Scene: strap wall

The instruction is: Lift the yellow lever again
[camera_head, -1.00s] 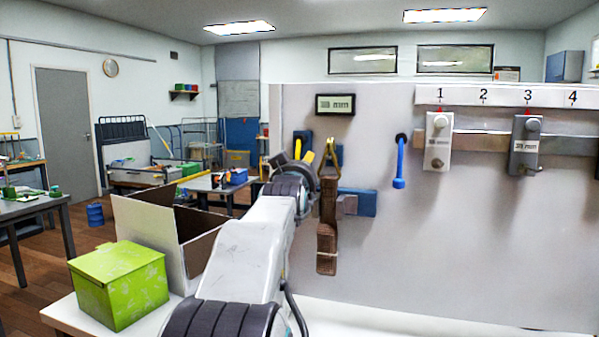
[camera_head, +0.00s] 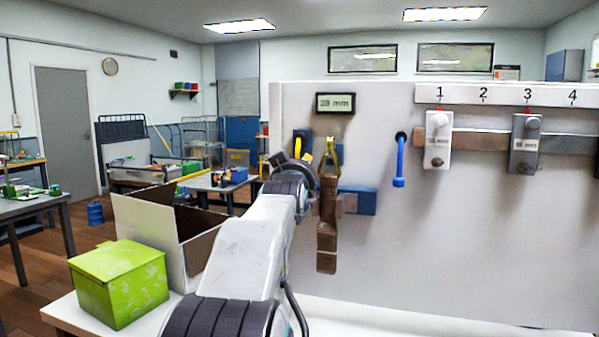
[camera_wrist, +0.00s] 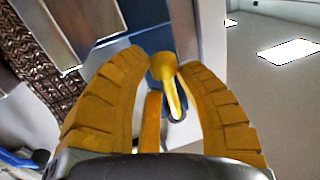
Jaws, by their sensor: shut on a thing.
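The yellow lever (camera_wrist: 163,68) shows in the wrist view as a round knob on a short stem. My gripper (camera_wrist: 166,60) has its ribbed orange-yellow fingers on both sides of the knob and is shut on it. In the head view my gripper (camera_head: 302,153) is at the left part of the grey panel, partly hidden behind my wrist. Which yellow bits there are lever and which are finger I cannot tell. A brown strap (camera_head: 327,215) hangs from a yellow triangular ring (camera_head: 331,150) just right of my gripper.
A small display (camera_head: 335,103) sits above the strap. A blue handle (camera_head: 399,165) hangs on the grey panel (camera_head: 300,110), with numbered blocks (camera_head: 437,140) further right. An open cardboard box (camera_head: 155,230) and a green box (camera_head: 120,285) stand left of my arm.

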